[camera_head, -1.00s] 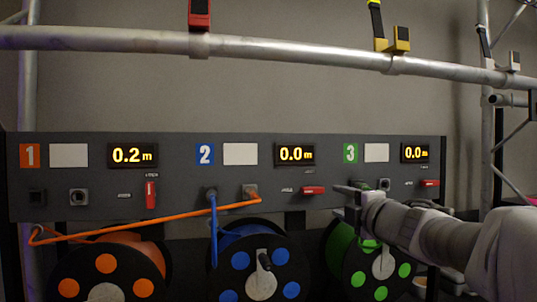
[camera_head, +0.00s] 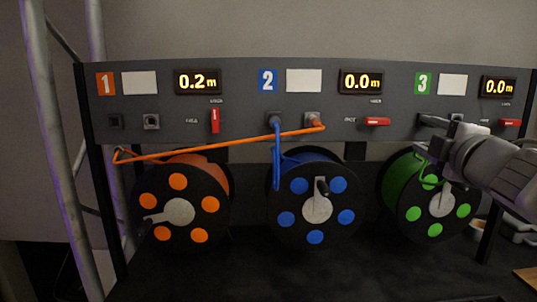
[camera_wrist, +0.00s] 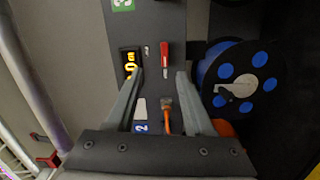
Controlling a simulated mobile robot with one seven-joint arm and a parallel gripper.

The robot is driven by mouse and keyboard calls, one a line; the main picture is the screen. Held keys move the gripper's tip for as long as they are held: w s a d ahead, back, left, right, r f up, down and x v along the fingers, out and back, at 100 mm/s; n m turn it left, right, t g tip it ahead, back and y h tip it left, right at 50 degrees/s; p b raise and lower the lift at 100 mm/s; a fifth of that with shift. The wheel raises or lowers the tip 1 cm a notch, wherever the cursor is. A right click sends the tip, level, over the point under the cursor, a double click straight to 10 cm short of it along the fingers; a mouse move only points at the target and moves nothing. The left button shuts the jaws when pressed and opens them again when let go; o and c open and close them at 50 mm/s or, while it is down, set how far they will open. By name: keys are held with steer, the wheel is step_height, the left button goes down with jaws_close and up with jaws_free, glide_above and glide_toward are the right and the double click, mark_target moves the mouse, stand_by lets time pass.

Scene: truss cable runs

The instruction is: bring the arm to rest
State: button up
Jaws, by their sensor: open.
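My gripper (camera_head: 428,133) reaches in from the right, in front of the lower part of station 3 on the dark panel (camera_head: 225,120). Its jaws are open. In the wrist view the two fingers (camera_wrist: 160,82) stand apart with nothing held between them. Past them show station 2's display (camera_wrist: 130,62), red lever (camera_wrist: 165,58) and an orange plug (camera_wrist: 166,112). My gripper and arm hide part of station 3's sockets and of the green reel (camera_head: 402,190). Whether the fingers touch the panel cannot be told.
An orange cable (camera_head: 215,145) runs from the orange reel's (camera_head: 208,172) side to station 2's right socket. A blue cable (camera_head: 277,155) drops from its left socket to the blue reel (camera_head: 312,215). Scaffold poles (camera_head: 47,130) stand at left. Small items (camera_head: 515,228) lie at right.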

steer(key=s+a+f+m+g+y+p, duration=0.1)
steer(key=s+a+f+m+g+p, duration=0.3)
steer(key=s, duration=0.6)
steer(key=s+a+f+m+g+p, duration=0.4)
steer(key=s+a+f+m+g, duration=0.4)
steer(key=a+f+m, duration=0.3)
steer(key=shift+s+a+f+y, duration=0.2)
steer(key=shift+s+a+y, duration=0.2)
steer(key=shift+s+a, duration=0.45)
